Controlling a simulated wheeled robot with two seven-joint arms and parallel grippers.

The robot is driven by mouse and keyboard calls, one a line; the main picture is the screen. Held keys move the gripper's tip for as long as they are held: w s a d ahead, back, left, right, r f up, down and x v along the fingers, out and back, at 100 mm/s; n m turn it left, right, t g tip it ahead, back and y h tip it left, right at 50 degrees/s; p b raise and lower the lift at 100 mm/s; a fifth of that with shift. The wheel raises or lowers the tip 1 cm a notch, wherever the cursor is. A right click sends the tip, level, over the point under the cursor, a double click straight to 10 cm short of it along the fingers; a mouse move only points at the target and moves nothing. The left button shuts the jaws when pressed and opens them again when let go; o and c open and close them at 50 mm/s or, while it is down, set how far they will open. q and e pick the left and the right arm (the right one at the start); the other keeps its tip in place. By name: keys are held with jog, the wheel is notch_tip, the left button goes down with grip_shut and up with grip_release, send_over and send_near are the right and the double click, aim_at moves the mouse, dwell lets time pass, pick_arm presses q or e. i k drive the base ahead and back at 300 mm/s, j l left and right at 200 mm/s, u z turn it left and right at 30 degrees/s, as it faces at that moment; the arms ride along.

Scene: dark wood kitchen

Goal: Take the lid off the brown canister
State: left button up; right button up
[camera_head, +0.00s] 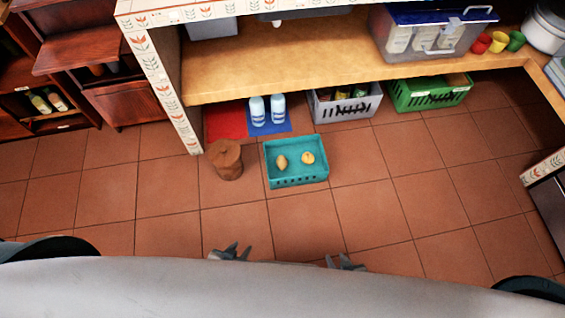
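The brown canister (228,171) stands upright on the tiled floor, left of the teal basket. Its round brown lid (224,152) sits on top. My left gripper (238,248) shows at the lower middle of the view, below the canister in the picture and apart from it. Its fingertips look spread, with nothing between them. My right gripper (340,259) is further right, below the teal basket, also apart from everything. Its fingertips look spread and empty too. The rest of both grippers is hidden behind my own body.
A teal basket (299,180) with two yellowish round items stands close to the right of the canister. A white patterned post (165,90) rises behind and left of it. Blue bottles (257,111) and crates stand under the wooden shelf (300,62). The front floor is clear.

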aim_at(225, 152)
jog(key=u, duration=0.8)
